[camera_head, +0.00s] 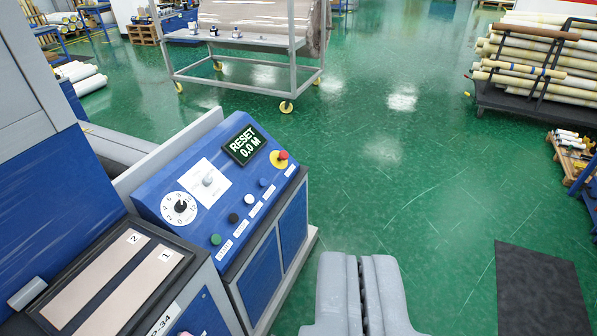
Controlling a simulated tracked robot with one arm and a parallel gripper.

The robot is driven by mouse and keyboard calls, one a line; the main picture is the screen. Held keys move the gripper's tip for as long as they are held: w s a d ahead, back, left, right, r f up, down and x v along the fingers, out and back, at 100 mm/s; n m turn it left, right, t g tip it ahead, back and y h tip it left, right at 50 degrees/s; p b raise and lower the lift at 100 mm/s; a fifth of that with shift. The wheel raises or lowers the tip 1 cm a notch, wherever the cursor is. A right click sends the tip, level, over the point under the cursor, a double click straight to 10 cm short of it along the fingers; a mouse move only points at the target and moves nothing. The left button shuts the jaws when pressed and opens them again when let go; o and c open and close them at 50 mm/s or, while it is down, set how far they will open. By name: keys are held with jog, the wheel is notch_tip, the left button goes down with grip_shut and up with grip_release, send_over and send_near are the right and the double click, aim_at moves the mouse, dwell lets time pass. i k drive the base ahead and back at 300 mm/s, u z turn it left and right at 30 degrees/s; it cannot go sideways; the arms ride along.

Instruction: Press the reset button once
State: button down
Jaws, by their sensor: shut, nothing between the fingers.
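A blue sloped control panel (160,172) stands left of centre on a grey and blue cabinet. Along its lower edge are a green button (215,239), a black button (233,217), a white button (249,199) and a blue button (263,182), each with a small white label too small to read. I cannot tell by label which is the reset button. The display (245,145) reads "RESET 0.0 M". A red mushroom button (282,155) sits on a yellow base. My gripper (359,262) is shut and empty, over the floor to the right of the panel, apart from it.
A wheeled cart (240,45) stands behind. A rack of rolls (530,65) is at the upper right, and a dark mat (541,290) lies lower right. The green floor between is clear.

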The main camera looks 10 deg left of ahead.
aim_at(262, 182)
jog(key=z, duration=0.5)
jog(key=i, duration=2.5)
jog(key=u, duration=0.6)
